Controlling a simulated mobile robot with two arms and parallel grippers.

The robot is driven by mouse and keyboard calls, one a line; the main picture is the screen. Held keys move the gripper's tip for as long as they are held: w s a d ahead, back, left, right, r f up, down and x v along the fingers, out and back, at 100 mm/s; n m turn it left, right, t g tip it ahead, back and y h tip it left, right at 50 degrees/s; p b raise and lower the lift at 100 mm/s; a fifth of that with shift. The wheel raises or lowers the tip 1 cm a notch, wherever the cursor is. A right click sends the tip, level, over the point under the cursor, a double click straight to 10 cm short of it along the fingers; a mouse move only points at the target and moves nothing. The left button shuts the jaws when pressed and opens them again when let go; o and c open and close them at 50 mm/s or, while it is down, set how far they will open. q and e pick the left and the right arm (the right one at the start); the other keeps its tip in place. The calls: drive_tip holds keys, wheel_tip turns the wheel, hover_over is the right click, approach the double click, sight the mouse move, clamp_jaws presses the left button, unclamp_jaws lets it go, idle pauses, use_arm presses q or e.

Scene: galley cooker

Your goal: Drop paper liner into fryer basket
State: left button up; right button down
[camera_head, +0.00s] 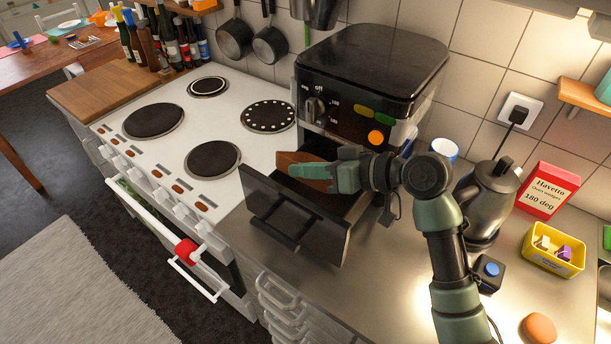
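The black fryer (375,65) stands at the back of the counter against the tiled wall. Its basket drawer (292,222) is pulled out toward the front left. A brown piece that looks like the paper liner (296,157) shows at the drawer's opening, at its back left. My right gripper (302,171) lies over the drawer, its green fingers pointing left across the brown piece and hiding part of it. I cannot tell whether the fingers grip the liner or only overlap it. The inside of the basket is mostly hidden. My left gripper is not in view.
The white cooker (180,140) stands left of the drawer. A dark kettle (487,195), a white mug (445,150), a red box (546,190) and a yellow tub (553,254) stand to the right. The front counter (390,300) has clear room.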

drive_tip(key=shift+f, duration=0.75)
drive_tip(key=shift+w+d+f+p, duration=0.1)
drive_tip(key=shift+w+f+p, duration=0.05)
drive_tip(key=shift+f+p, duration=0.45)
drive_tip(key=shift+f, duration=0.1)
drive_tip(key=shift+f+b, duration=0.55)
drive_tip(key=shift+f, duration=0.05)
drive_tip(key=c, duration=1.7)
unclamp_jaws()
drive_tip(key=shift+r, duration=0.15)
